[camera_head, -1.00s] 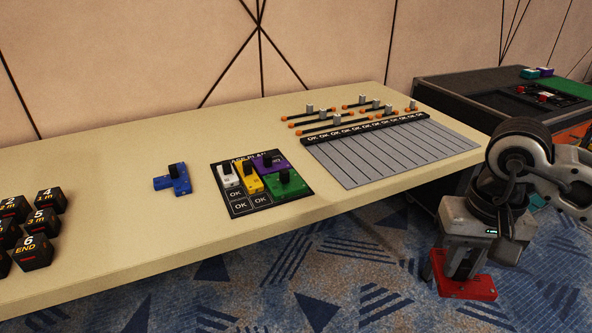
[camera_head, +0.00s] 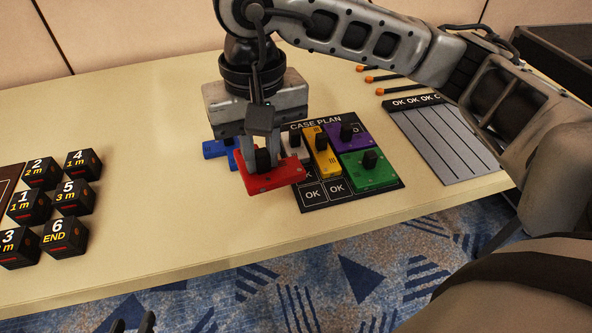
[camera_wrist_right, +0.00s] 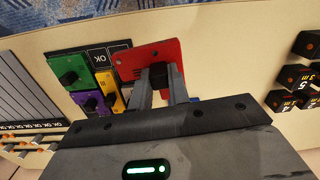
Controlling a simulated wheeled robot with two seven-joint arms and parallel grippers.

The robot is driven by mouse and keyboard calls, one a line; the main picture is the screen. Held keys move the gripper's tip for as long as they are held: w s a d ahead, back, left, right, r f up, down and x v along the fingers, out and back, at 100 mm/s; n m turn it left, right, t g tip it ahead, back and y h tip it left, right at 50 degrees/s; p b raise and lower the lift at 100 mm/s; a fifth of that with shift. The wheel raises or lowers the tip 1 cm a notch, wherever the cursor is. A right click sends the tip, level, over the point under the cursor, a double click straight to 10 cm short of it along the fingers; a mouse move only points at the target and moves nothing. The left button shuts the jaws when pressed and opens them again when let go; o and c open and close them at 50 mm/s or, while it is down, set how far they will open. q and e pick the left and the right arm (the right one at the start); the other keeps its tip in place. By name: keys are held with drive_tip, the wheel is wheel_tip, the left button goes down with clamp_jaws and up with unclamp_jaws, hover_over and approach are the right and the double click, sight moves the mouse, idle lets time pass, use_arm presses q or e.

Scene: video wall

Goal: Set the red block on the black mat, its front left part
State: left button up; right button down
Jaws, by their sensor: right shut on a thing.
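The red block (camera_head: 262,182) hangs from my right gripper (camera_head: 262,160), which is shut on its black knob. It overlaps the left edge of the black mat (camera_head: 345,198) in the head view and appears to be above it; the height gap is unclear. In the wrist view the red block (camera_wrist_right: 135,60) covers part of the mat (camera_wrist_right: 62,52) beside an OK cell. The mat's front left has OK cells, one partly hidden. White (camera_head: 296,147), yellow (camera_head: 322,155), purple (camera_head: 350,139) and green (camera_head: 372,172) blocks are on it. My left gripper (camera_head: 132,323) shows two separate fingertips at the bottom edge.
A blue block (camera_head: 215,149) lies left of the mat, partly behind my right gripper. Several black numbered cubes (camera_head: 65,237) stand at the left. A grey striped panel (camera_head: 440,140) lies to the right. The table (camera_head: 150,130) is clear between cubes and blue block.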

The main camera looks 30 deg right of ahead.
sight(258, 168)
drive_tip(key=s+a+r+m, duration=0.1)
drive_tip(key=s+a+r, duration=0.25)
drive_tip(key=s, duration=0.25)
drive_tip(key=w+d+f, duration=0.1)
drive_tip(key=d, duration=0.2)
drive_tip(key=w+d+f, duration=0.1)
drive_tip(key=d, duration=0.1)
drive_tip(key=w+d+f, duration=0.1)
drive_tip(key=d, duration=0.2)
drive_tip(key=shift+w+d+f+b, duration=0.3)
drive_tip(key=shift+w+b, duration=0.05)
drive_tip(key=shift+b, duration=0.05)
drive_tip(key=d+f, duration=0.1)
drive_tip(key=w+d+f, duration=0.1)
drive_tip(key=f, duration=0.1)
drive_tip(key=w+d+f, duration=0.1)
drive_tip(key=shift+d+f+b, duration=0.3)
drive_tip(key=shift+w+d+f, duration=0.15)
drive_tip(key=shift+d+f, duration=0.15)
drive_tip(key=shift+f, duration=0.05)
drive_tip(key=f, duration=0.3)
drive_tip(key=shift+d+f, duration=0.2)
drive_tip(key=shift+w, duration=0.1)
drive_tip(key=shift+f, duration=0.15)
